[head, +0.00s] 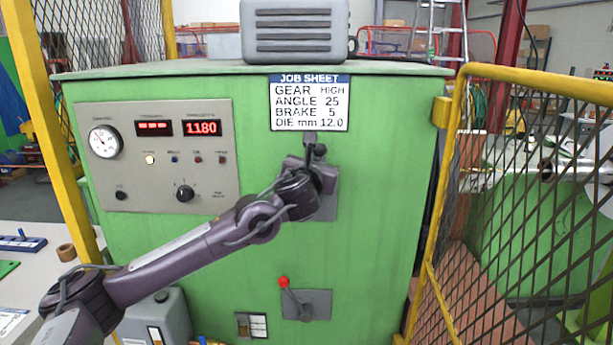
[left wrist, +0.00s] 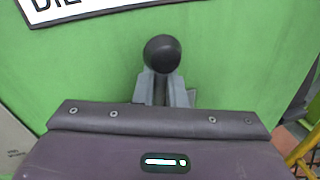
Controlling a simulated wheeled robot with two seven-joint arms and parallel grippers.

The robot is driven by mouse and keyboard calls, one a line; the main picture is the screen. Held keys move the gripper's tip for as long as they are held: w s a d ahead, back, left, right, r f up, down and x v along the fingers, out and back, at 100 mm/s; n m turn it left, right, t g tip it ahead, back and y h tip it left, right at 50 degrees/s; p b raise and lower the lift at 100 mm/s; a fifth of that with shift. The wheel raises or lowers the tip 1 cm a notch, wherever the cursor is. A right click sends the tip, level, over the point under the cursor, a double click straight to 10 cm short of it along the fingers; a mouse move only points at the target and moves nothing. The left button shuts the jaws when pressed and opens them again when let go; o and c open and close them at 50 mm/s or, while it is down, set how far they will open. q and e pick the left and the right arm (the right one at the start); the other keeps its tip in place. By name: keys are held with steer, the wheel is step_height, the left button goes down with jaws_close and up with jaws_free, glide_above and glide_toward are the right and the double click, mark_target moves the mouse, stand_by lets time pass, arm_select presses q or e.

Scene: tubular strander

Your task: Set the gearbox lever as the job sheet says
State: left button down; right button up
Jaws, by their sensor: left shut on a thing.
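The job sheet (head: 309,103) on the green cabinet reads GEAR HIGH, ANGLE 25, BRAKE 5, DIE mm 12.0; its lower edge also shows in the left wrist view (left wrist: 84,8). My left gripper (head: 314,152) is at a grey lever plate (head: 327,207) just below the sheet. In the left wrist view the black ball knob (left wrist: 161,54) of a lever stands up between my left gripper's fingers (left wrist: 163,88), which are shut on the lever below the knob. My wrist hides most of the plate, and any position marks are not visible. My right gripper is not in view.
A second lever with a red knob (head: 283,282) sits lower on the cabinet. A control panel (head: 160,180) with a gauge and a display reading 1180 is at the left. Yellow mesh guards (head: 455,150) flank the cabinet. A workbench (head: 35,265) is at the far left.

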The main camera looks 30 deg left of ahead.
arm_select(q)
steer(key=w+d+m+b, duration=0.1)
steer(key=d+f+m+b, duration=0.1)
steer(key=shift+w+d+f+m+g+b, duration=0.15)
steer(key=shift+w+d+m+g+b, duration=0.15)
steer(key=shift+w+d+m, duration=0.1)
steer(key=shift+w+d+f+m, duration=0.1)
steer(key=shift+d+f+m, duration=0.05)
steer(key=shift+d+m, duration=0.15)
steer(key=c, duration=1.6)
jaws_free()
